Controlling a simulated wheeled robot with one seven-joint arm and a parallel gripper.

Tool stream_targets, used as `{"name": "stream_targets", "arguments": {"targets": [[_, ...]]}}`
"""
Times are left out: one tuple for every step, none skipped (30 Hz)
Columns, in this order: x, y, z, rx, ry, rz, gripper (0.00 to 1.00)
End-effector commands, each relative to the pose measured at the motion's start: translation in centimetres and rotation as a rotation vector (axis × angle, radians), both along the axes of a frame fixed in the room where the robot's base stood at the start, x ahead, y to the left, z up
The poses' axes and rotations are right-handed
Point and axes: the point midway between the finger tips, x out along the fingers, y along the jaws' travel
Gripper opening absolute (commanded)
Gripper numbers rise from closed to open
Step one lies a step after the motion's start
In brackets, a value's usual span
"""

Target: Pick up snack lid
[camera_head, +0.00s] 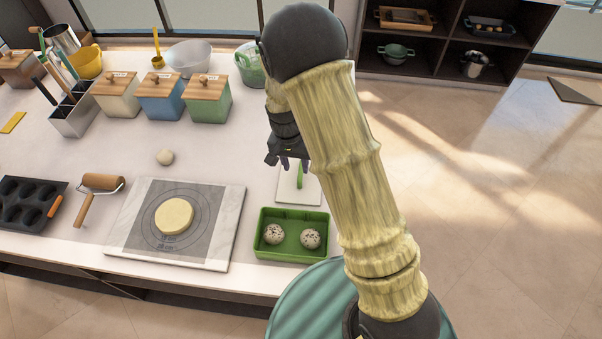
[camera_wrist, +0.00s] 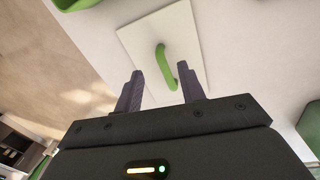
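The snack lid (camera_head: 287,193) is a flat white square with an upright green loop handle. It lies on the counter behind the green snack box, partly hidden by my arm in the head view. The lid also shows in the wrist view (camera_wrist: 193,38), with its green handle near the middle. My gripper (camera_head: 292,166) is above the lid in the head view. In the wrist view my gripper (camera_wrist: 163,82) has its two dark fingers spread apart, with the handle appearing between and beyond the tips. Nothing is held. The exact gap to the handle is unclear.
The green box (camera_head: 291,252) with two speckled balls stands at the counter's front edge. A marble board (camera_head: 223,229) with dough is left of it. Wooden-lidded canisters (camera_head: 207,101) and a glass bowl (camera_head: 190,58) stand behind. Counter left of the lid is clear.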

Motion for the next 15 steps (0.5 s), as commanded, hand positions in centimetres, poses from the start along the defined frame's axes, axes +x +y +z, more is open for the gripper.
{"name": "stream_targets", "arguments": {"targets": [[-0.1,-0.1,-0.6,-0.002,0.005,-0.001,0.40],[-0.1,-0.2,-1.0,-0.001,0.003,-0.001,0.40],[-0.1,-0.2,-1.5,-0.001,0.003,0.000,0.40],[-0.1,-0.2,-1.7,0.000,0.002,0.000,0.40],[-0.1,-0.2,-1.9,0.000,0.002,0.000,0.40],[-0.1,-0.2,-2.1,0.000,0.001,0.000,0.40],[-0.1,-0.2,-2.2,0.000,0.001,0.000,0.40],[-0.1,-0.2,-2.3,0.001,0.000,0.000,0.40],[-0.1,-0.2,-2.3,0.001,0.000,0.000,0.40],[-0.1,-0.2,-2.3,0.001,0.000,0.000,0.40],[-0.1,-0.2,-2.3,0.001,0.000,0.000,0.40],[-0.1,-0.2,-2.3,0.001,0.000,0.000,0.40],[-0.1,-0.2,-2.3,0.001,0.000,0.000,0.40],[-0.1,-0.2,-2.3,0.001,0.000,0.000,0.40],[-0.1,-0.2,-2.3,0.001,0.000,0.000,0.40]]}}
